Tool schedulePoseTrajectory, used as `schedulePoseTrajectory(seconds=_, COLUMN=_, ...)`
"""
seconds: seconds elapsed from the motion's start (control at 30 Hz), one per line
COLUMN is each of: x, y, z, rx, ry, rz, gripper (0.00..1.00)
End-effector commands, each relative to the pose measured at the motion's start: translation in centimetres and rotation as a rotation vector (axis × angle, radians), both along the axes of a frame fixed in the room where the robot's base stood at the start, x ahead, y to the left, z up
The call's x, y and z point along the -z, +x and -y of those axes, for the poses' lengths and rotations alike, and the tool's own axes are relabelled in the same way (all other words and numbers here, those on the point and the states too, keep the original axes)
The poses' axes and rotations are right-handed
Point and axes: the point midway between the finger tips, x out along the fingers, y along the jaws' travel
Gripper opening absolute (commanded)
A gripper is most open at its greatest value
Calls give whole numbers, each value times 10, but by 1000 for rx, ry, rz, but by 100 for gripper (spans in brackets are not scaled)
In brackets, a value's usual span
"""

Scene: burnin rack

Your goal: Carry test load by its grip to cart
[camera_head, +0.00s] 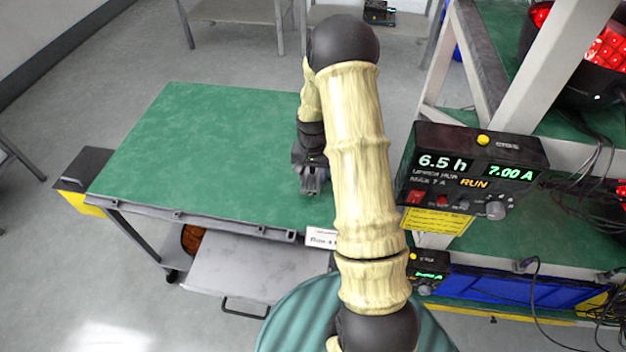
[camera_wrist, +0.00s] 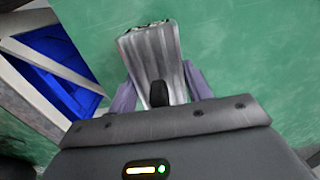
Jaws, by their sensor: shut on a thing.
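My gripper (camera_head: 312,188) is over the right part of the green-topped cart (camera_head: 200,140). In the wrist view my gripper (camera_wrist: 160,93) is shut on a grey ribbed metal piece, which I take to be the test load (camera_wrist: 152,55). A small black part (camera_wrist: 158,93) shows between the fingers, on or in front of the load. The green surface fills the view behind the load. In the head view the load is small and mostly hidden by my gripper. I cannot tell whether the load touches the cart top.
The rack (camera_head: 460,50) stands at the right, with a black display unit (camera_head: 470,175), hanging cables and a red-lit device (camera_head: 605,50). A grey drawer or shelf (camera_head: 255,275) is under the cart top. A black and yellow box (camera_head: 85,180) is at its left end. Most of the top is clear.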

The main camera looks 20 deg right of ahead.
Motion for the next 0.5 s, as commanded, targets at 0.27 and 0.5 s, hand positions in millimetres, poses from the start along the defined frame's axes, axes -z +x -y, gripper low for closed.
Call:
schedulePoseTrajectory(seconds=0.27, x=31, y=-1, z=-1, rx=-1, ry=1, rz=-3, gripper=21)
schedulePoseTrajectory(seconds=0.5, x=37, y=0, z=-1, rx=-2, ry=0, rz=0, gripper=21)
